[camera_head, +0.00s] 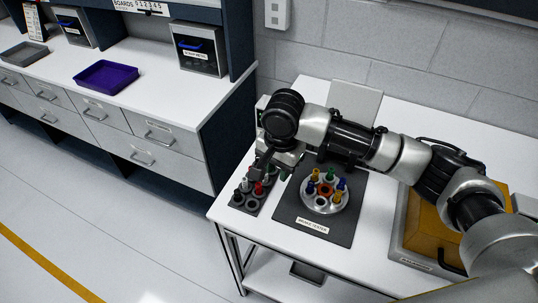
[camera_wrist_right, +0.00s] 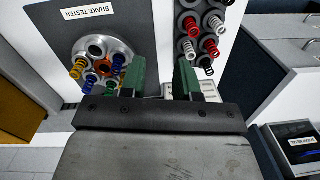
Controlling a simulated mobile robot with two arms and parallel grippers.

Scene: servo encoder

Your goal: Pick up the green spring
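My right gripper (camera_wrist_right: 160,78) is open, with a clear gap between its two green-faced fingers. In the head view my right gripper (camera_head: 276,168) is low over the table, between the spring rack (camera_head: 244,205) and the brake tester (camera_head: 338,233). Nothing shows held between the fingers. My left gripper is not in view.
The tester's round plate (camera_head: 336,206) carries yellow, blue and orange parts. Red and white springs (camera_wrist_right: 208,70) stand in the rack. An orange box (camera_head: 430,235) sits at the right of the table. A purple tray (camera_head: 105,76) lies on the left counter. A wall is behind.

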